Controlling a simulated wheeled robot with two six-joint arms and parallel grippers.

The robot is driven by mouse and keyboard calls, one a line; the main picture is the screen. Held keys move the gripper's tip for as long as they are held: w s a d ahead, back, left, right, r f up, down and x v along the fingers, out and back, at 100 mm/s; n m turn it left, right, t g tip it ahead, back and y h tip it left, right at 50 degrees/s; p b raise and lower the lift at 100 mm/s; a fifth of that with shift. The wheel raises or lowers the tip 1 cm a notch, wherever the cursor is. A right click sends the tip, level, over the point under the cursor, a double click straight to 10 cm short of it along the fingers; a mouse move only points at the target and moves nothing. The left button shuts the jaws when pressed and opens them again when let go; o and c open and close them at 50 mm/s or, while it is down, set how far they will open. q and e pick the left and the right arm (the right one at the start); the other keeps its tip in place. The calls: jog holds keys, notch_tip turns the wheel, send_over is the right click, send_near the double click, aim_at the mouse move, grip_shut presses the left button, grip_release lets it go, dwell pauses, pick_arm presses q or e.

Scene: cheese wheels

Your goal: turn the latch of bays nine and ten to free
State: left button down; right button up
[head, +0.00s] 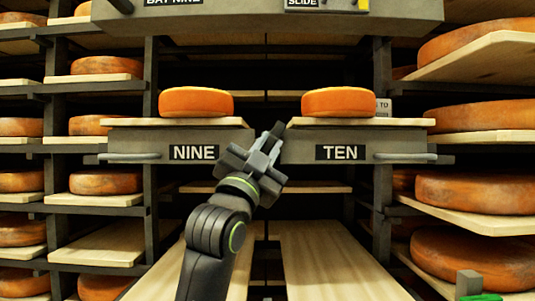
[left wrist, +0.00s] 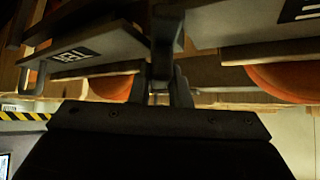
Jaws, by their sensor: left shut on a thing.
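My left gripper (head: 268,148) reaches up to the gap between the NINE drawer front (head: 128,143) and the TEN drawer front (head: 400,143). It is shut on a dark latch (head: 277,129), whose tip shows just above the fingers, tilted up to the right. The gripper hides most of the latch, so its exact setting is hard to tell. In the left wrist view the fingers (left wrist: 160,92) close around the lower end of the dark latch bar (left wrist: 165,32). My right gripper is not in view.
An orange cheese wheel (head: 196,102) sits on the board above NINE, another (head: 338,102) above TEN. Grey handles stick out at the outer sides. A grey beam (head: 240,22) with a SLIDE sign crosses above. Shelves of cheeses flank both sides.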

pick_arm(q)
jog(key=n+t+y+p, duration=0.1)
jog(key=n+t+y, duration=0.1)
jog(key=n+y, duration=0.1)
jog(key=n+t+y+p, duration=0.2)
jog(key=n+y, duration=0.2)
jog(key=n, duration=0.1)
jog(key=shift+n, duration=0.4)
jog(key=shift+f+n+y+p, duration=0.1)
jog(key=shift+n+y+p, duration=0.35)
jog(key=shift+n+y, duration=1.35)
jog(key=shift+n+t+y, duration=0.3)
jog(key=shift+n+y, duration=0.6)
jog(key=c, duration=1.4)
grip_release()
jog(key=shift+o, duration=0.2)
jog(key=b+v, duration=0.2)
jog(key=v, duration=0.1)
jog(key=shift+s+f+b, duration=0.15)
jog(key=shift+f+b, duration=0.15)
jog(key=b, duration=2.1)
send_near(267, 151)
jog(key=v, duration=0.7)
jog(key=shift+r, duration=0.1)
